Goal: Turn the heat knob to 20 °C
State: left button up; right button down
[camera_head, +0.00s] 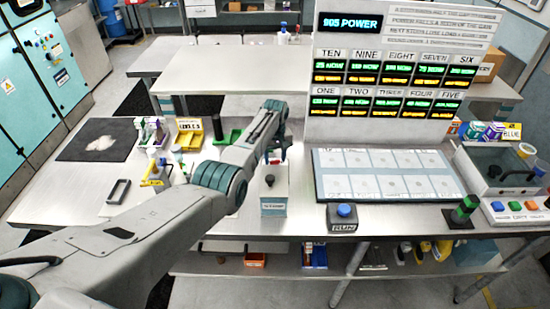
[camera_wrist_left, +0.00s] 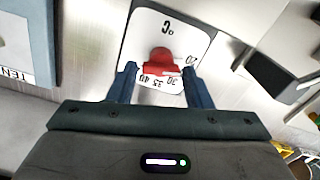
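The red heat knob (camera_wrist_left: 162,62) sits on a white dial plate (camera_wrist_left: 140,30) marked °C, which appears upside down in the left wrist view. Numbers including 20, 30, 35 and 40 run along the plate's near edge and right side. I cannot tell which number the knob points at. My left gripper (camera_wrist_left: 161,70) is open, with one blue finger on each side of the knob and a gap visible on both sides. In the head view my left gripper (camera_head: 276,153) is over the back of a small white box (camera_head: 275,196). My right gripper is not in view.
A blue RUN button (camera_head: 344,210) stands right of the white box, before a large panel (camera_head: 385,178). A black mat (camera_head: 98,139), a grey frame (camera_head: 119,192) and a yellow tray (camera_head: 189,125) lie left. A green-topped post (camera_head: 465,208) stands right.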

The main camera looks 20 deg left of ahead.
pick_arm(q)
jog(key=shift+o, duration=0.9)
jog(key=shift+f, duration=0.1)
notch_tip(320, 180, up, 11)
jog(key=b, duration=0.3)
jog(key=shift+s+f, duration=0.1)
